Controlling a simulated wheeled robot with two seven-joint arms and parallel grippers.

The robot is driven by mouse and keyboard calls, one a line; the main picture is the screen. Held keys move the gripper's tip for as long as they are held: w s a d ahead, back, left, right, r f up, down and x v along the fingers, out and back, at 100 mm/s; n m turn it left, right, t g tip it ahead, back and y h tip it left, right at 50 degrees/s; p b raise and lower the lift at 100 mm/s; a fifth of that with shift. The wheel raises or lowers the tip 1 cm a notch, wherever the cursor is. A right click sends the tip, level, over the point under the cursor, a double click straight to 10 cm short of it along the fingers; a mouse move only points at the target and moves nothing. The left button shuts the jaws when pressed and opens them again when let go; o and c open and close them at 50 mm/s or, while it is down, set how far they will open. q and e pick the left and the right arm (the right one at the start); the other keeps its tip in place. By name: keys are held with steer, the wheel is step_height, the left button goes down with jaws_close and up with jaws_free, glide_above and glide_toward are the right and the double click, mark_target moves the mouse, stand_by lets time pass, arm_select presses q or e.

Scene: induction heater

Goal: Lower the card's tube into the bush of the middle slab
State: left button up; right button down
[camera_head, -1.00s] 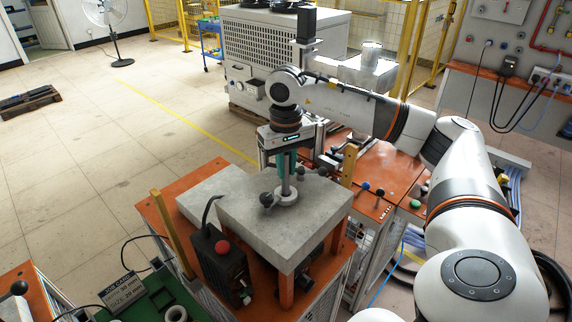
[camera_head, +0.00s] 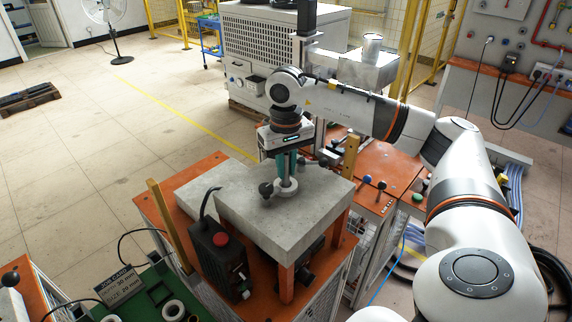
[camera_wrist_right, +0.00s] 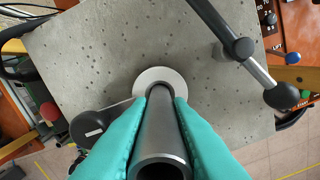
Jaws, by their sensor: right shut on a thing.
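My right gripper (camera_head: 286,172) has teal fingers shut on a dark grey metal tube (camera_wrist_right: 160,135). It is above the grey stone slab (camera_head: 300,222), the middle one in the head view. A pale round bush (camera_head: 285,191) sits in the slab's top and also shows in the right wrist view (camera_wrist_right: 159,76). The tube stands roughly upright, its lower end at the bush opening. I cannot tell how deep it sits, because the fingers and tube hide part of the opening. The job card (camera_head: 118,285) stands at the lower left. My left gripper is not in view.
A black box with a red knob (camera_head: 221,240) stands at the slab's front left. Black-knobbed levers (camera_wrist_right: 244,48) lie over the slab beside the gripper. A wooden post (camera_head: 172,228) rises at the left. Pale rings (camera_head: 173,310) lie on a green surface.

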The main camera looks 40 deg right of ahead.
steer(key=c, duration=1.3)
jaws_free()
steer(key=shift+o, duration=0.2)
steer(key=shift+r, duration=0.1)
steer(key=shift+r, duration=0.3)
step_height(320, 180, up, 11)
steer(key=shift+r+p, duration=0.15)
steer(key=shift+p, duration=0.15)
